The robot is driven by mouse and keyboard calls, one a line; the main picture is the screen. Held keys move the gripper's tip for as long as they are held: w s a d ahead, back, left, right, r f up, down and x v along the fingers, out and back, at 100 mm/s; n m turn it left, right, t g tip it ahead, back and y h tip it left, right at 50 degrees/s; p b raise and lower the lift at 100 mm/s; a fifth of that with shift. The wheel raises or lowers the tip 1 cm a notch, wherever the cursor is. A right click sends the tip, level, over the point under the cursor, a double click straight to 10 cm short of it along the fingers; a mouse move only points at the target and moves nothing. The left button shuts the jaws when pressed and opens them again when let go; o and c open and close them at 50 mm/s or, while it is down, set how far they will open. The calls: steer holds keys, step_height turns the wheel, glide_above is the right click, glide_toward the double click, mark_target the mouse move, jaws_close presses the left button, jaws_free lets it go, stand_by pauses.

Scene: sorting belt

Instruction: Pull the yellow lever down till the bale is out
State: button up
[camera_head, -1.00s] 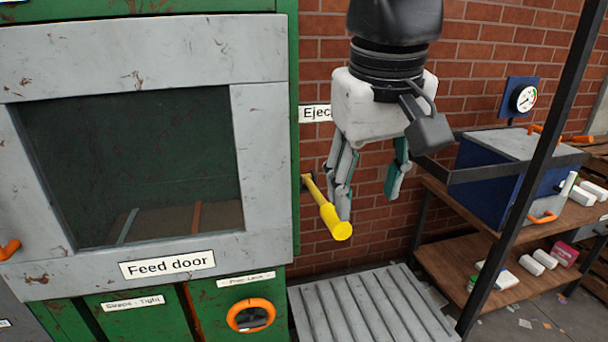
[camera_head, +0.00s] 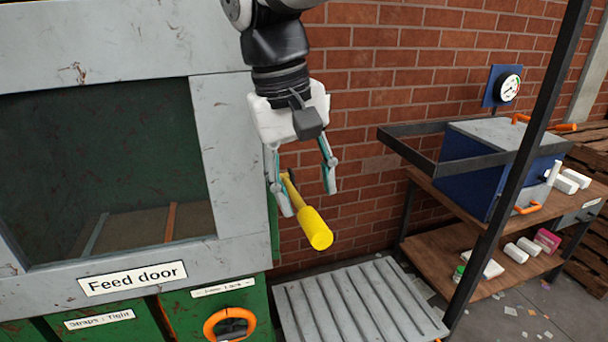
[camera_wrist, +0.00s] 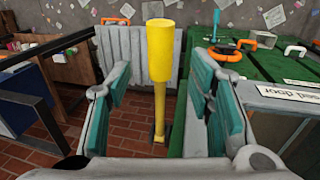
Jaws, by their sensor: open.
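The yellow lever (camera_head: 316,229) sticks out from the right side of the green baling machine, sloping down toward the viewer. My gripper (camera_head: 308,200) is open and points down at the lever. In the wrist view the lever (camera_wrist: 160,55) stands between the two spread teal-padded fingers of my gripper (camera_wrist: 165,95), with a gap on both sides. In the head view the left finger overlaps the lever's shaft, and the right finger is clear of it. No bale can be made out; the chamber behind the feed door (camera_head: 220,150) looks dark and empty.
A grey ribbed platform (camera_head: 350,300) lies below the lever. A black post (camera_head: 515,170) and bar stand to the right. A wooden shelf (camera_head: 425,240) holds a blue box (camera_head: 480,170) and small items. An orange ring handle (camera_head: 230,314) sits on the machine's front.

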mark_target(312, 219)
steer(key=f, duration=0.4)
steer(key=d+f, duration=0.1)
steer(key=f, duration=0.1)
steer(key=shift+w+d+f, duration=0.1)
steer(key=shift+w+f, duration=0.1)
steer(key=shift+f, duration=0.1)
jaws_close()
